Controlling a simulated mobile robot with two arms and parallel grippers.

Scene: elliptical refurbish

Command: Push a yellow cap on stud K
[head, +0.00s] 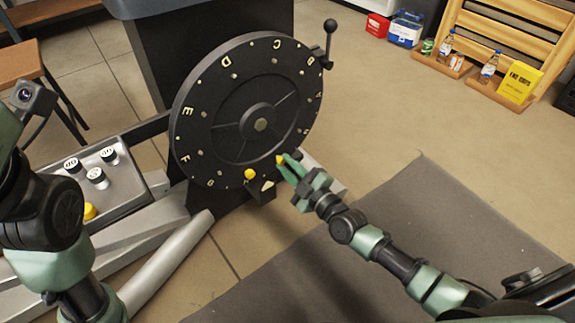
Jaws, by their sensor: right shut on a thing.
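A large dark wheel (215,120) stands upright in the middle of the head view, with pale letters and small studs around its face. One yellow cap (250,174) sits at the wheel's lower edge. My right gripper (282,161) is at the wheel's lower right, shut on another yellow cap (280,159). This cap is close to the wheel face; I cannot tell whether it touches a stud. The letter K cannot be read clearly, and the gripper covers part of that rim. My left arm is at the left edge; its gripper is out of view.
A grey panel (125,190) with several white-topped knobs and a yellow piece (90,211) is left of the wheel. A black-knobbed lever (329,42) stands at its upper right. A wooden rack (505,45) stands at the back right. Open floor lies between.

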